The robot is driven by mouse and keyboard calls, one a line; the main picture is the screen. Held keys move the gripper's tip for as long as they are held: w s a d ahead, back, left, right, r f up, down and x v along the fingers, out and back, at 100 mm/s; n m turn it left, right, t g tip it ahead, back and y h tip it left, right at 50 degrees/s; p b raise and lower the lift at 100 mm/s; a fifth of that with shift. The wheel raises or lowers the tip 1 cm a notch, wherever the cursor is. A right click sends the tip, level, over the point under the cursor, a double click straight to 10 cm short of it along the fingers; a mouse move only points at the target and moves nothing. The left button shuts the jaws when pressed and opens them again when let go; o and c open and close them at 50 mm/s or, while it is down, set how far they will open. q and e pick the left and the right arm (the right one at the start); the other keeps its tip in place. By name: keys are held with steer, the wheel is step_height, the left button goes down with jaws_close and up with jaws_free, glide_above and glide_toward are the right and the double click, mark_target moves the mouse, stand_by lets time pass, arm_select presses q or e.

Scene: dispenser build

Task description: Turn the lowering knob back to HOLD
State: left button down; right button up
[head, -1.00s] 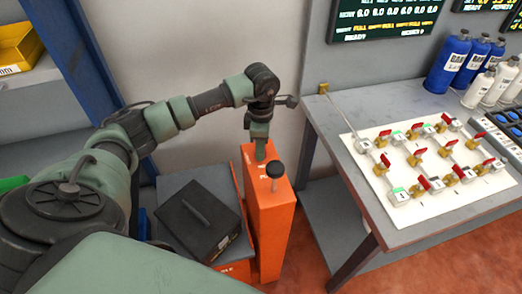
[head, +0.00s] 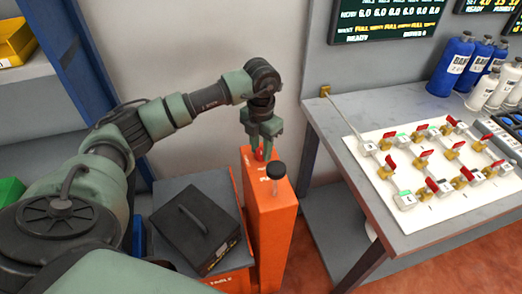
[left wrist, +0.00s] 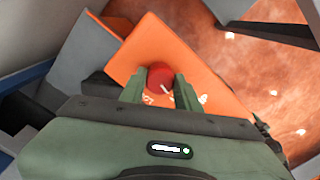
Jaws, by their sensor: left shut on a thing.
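The lowering knob (left wrist: 160,78) is a round red knob with a white pointer mark, on top of the orange column (head: 272,222). My left gripper (head: 263,150) points down over the column's top, and its fingers are shut on the knob. In the left wrist view the two green fingers (left wrist: 159,88) stand on either side of the knob. In the head view only a little red shows between the fingers. White lettering on the column beside the knob is partly hidden and too small to read. My right gripper is in neither view.
A dark case (head: 199,226) lies at the column's left. A grey table with a white valve board (head: 430,170) stands at the right, with blue bottles (head: 450,65) behind.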

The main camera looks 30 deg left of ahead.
mark_target(261, 151)
arm_select(q)
steer(key=shift+n, duration=1.2)
steer(key=c, duration=1)
jaws_free()
steer(key=shift+r+b, duration=0.1)
steer(key=shift+b, duration=0.2)
step_height(261, 151, up, 8)
steer(key=shift+f+b, duration=0.15)
steer(key=shift+b, duration=0.75)
steer(key=shift+f, duration=0.1)
